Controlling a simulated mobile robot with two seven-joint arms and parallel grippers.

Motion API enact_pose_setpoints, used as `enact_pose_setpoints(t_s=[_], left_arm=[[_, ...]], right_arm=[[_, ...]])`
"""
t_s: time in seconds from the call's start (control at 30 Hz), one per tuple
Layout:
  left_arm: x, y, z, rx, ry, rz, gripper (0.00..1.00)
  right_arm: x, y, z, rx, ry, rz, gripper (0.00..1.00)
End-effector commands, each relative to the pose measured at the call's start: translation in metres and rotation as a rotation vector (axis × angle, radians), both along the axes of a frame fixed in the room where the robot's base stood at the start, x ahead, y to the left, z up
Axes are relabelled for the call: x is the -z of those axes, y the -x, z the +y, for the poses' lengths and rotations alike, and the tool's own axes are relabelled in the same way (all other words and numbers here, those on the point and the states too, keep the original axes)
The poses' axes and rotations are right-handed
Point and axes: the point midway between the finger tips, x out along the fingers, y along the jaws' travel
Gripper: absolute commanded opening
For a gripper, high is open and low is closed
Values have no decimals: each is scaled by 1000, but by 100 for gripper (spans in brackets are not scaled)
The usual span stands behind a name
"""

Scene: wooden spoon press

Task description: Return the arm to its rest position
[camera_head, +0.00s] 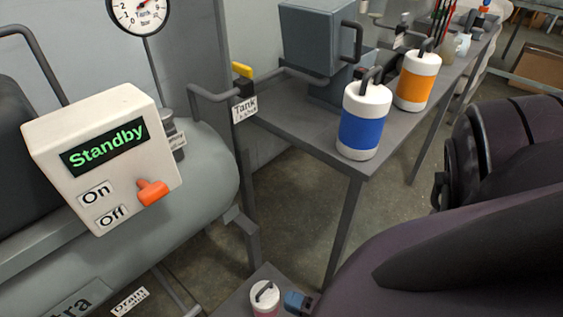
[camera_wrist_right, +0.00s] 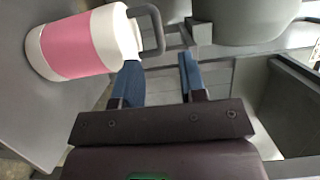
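My right arm (camera_head: 470,250) is dark purple and fills the lower right of the head view. Its gripper shows in part at the bottom, as a blue finger (camera_head: 297,301) just right of a pink and white canister (camera_head: 265,299). In the right wrist view my right gripper (camera_wrist_right: 160,72) has its two blue fingers spread, with nothing held between them. The same canister (camera_wrist_right: 75,45) lies at upper left there, its grey handle (camera_wrist_right: 156,28) just beyond the fingertips. My left gripper is in neither view.
A grey table (camera_head: 290,124) carries a blue canister (camera_head: 362,128) and an orange canister (camera_head: 416,80). A white control box (camera_head: 130,185) reads "Standby", with an orange switch (camera_head: 152,192) beside "On" and "Off" labels. A grey tank (camera_head: 205,165) stands at left. Floor shows between tank and table.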

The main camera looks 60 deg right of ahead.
Motion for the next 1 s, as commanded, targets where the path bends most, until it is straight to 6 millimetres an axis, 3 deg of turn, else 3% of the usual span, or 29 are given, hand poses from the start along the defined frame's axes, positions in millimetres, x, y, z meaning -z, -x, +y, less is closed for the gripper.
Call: enact_pose_setpoints(t_s=[0.73,0.87,1.0], left_arm=[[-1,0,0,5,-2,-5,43],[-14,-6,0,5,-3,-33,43],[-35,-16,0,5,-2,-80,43]], right_arm=[[-3,4,1,-3,6,-7,38],[-29,-12,16,-24,60,-72,38],[-81,-28,44,-50,211,-182,38]])
